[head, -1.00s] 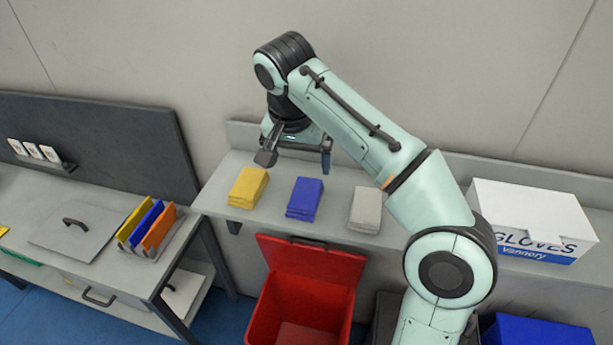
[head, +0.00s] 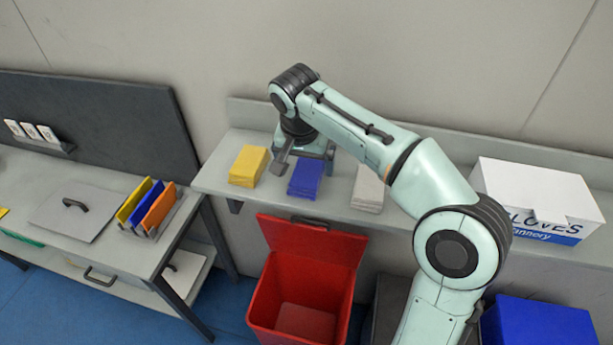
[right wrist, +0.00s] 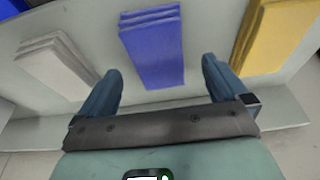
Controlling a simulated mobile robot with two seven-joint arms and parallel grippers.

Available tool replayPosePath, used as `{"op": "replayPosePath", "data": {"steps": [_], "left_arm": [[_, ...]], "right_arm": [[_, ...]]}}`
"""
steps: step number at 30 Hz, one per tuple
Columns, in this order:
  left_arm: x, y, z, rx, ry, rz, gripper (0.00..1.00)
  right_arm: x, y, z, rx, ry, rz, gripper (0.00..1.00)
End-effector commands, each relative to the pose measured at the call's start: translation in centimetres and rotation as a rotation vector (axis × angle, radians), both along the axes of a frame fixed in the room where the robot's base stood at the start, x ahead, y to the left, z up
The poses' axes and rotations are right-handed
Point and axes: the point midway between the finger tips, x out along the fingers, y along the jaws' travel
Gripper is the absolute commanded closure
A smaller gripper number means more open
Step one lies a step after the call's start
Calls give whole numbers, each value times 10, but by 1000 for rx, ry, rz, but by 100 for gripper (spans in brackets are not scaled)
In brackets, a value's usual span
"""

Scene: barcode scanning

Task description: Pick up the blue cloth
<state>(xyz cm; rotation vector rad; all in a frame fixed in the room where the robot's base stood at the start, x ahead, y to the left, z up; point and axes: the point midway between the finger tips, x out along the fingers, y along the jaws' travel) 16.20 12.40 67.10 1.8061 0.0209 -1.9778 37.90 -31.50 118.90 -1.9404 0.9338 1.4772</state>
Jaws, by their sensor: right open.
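A folded stack of blue cloth (head: 305,180) lies on the grey wall shelf, between a yellow stack and a grey one. My right gripper (head: 303,168) hangs just above it in the head view and hides its back part. In the right wrist view the blue cloth (right wrist: 153,50) lies ahead of the two fingers, roughly centred in the gap between them. The right gripper (right wrist: 160,80) is open with nothing between its fingers. My left gripper is in neither view.
Yellow cloths (head: 248,166) and grey cloths (head: 369,189) flank the blue stack. A glove box (head: 535,200) stands on the shelf at right. Below are an open red bin (head: 305,290) and a blue bin (head: 540,325). A side table (head: 110,255) at left holds coloured folders (head: 147,205).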

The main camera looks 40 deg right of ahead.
Motion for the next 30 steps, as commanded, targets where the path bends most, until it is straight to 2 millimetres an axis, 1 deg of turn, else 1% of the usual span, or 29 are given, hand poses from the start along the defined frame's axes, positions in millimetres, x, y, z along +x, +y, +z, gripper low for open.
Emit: {"op": "replayPosePath", "data": {"steps": [1, 4, 7, 13, 14, 15, 17, 18, 19, 26, 29, 30], "left_arm": [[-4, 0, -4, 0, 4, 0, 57], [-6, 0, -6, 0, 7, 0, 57], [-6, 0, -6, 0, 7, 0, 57], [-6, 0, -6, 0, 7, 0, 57], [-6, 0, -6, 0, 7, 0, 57], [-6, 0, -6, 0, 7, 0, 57], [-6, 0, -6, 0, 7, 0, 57], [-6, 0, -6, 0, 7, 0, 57], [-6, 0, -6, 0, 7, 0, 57], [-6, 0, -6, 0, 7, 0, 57], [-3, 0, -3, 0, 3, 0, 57], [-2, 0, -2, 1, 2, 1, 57]], "right_arm": [[0, -2, -11, 0, 6, -1, 0], [2, -5, -21, 0, 3, -2, 0], [3, -5, -25, 0, 0, -1, 0], [4, -5, -24, 1, -1, -1, 0], [4, -5, -24, 1, -1, -1, 10], [4, -5, -24, 1, -1, -1, 23], [4, -5, -24, 1, -1, -1, 42], [4, -5, -24, 1, -1, -1, 55], [4, -5, -24, 1, -1, -1, 60], [4, -5, -23, 1, -1, -1, 60], [4, -5, -18, 1, -2, 0, 60], [5, -5, -13, 0, -4, 0, 60]]}}
